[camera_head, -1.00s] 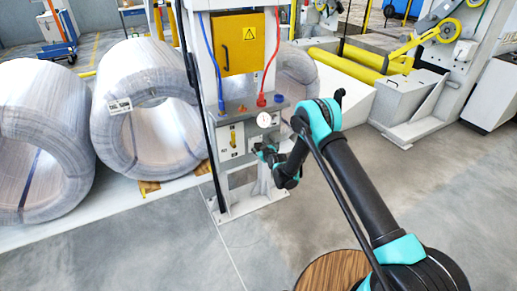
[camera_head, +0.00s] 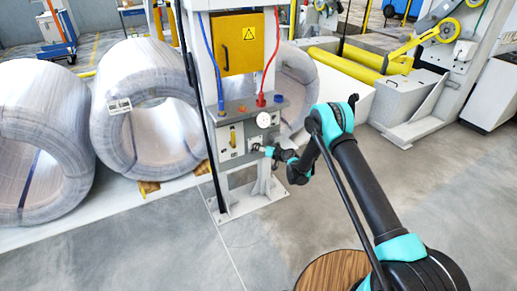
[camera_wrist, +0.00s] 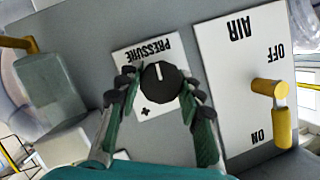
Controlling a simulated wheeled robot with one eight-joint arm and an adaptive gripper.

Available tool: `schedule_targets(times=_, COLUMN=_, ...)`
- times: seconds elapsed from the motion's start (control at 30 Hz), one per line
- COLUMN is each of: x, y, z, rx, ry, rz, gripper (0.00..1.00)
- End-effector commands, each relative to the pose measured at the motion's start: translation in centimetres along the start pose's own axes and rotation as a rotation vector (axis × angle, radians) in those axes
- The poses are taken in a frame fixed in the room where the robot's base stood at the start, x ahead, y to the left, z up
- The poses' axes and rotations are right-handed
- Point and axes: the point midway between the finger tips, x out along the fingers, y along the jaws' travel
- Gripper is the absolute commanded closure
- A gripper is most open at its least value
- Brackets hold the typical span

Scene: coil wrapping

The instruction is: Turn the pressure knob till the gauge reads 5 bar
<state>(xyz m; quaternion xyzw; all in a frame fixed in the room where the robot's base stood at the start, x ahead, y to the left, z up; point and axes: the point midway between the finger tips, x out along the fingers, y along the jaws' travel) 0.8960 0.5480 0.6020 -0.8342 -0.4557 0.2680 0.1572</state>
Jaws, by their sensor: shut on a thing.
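The black pressure knob (camera_wrist: 160,86) sits on a white label marked PRESSURE (camera_wrist: 147,54) in the wrist view, with a white pointer line on it. My gripper (camera_wrist: 158,92) has its fingers on both sides of the knob and is shut on it. In the head view my gripper (camera_head: 266,151) is at the front of the grey control panel (camera_head: 238,110), and the knob is too small to make out. The round white gauge (camera_head: 264,120) is on the panel, above my gripper. Its reading is too small to tell.
Beside the knob is a white AIR plate (camera_wrist: 237,70) with a yellow lever (camera_wrist: 272,110) between OFF and ON. A blue hose (camera_head: 211,65) and a red hose (camera_head: 270,60) run down to the panel. Wrapped coils (camera_head: 145,110) stand at the left.

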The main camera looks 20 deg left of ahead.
Motion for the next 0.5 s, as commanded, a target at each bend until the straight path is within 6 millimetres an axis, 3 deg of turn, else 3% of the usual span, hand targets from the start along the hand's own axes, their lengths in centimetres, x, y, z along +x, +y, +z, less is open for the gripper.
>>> schedule_targets(times=0.5, x=0.01, y=0.10, z=0.21, rx=0.398, ry=0.011, rz=-0.160, gripper=0.92)
